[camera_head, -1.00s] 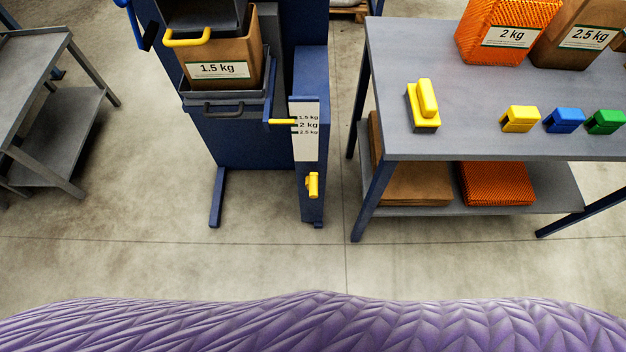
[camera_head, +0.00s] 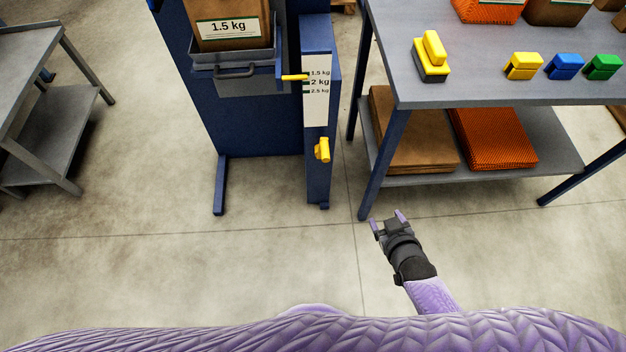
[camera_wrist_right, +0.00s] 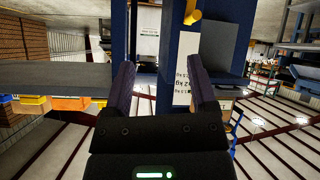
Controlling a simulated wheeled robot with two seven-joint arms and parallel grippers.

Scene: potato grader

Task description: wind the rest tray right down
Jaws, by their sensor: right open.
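The rest tray (camera_head: 206,58) is a grey tray with a dark handle on the blue grader, holding a brown 1.5 kg bag (camera_head: 228,30). Its yellow pointer (camera_head: 294,78) lies on the white scale (camera_head: 317,98), between the 1.5 kg and 2 kg marks. A yellow crank (camera_head: 322,150) sits low on the blue post (camera_head: 318,185). My right gripper (camera_head: 388,222) is open and empty, below and to the right of the crank, apart from it. In the right wrist view, its two fingers (camera_wrist_right: 158,85) stand apart with the scale (camera_wrist_right: 182,85) beyond. My left gripper is not in view.
A grey table (camera_head: 480,88) stands at right with a yellow-and-black tool (camera_head: 431,58), coloured clips (camera_head: 564,66) and bags. Its lower shelf (camera_head: 440,176) holds flat stacks. Another grey table (camera_head: 30,50) stands at left. The floor in front of the grader is clear.

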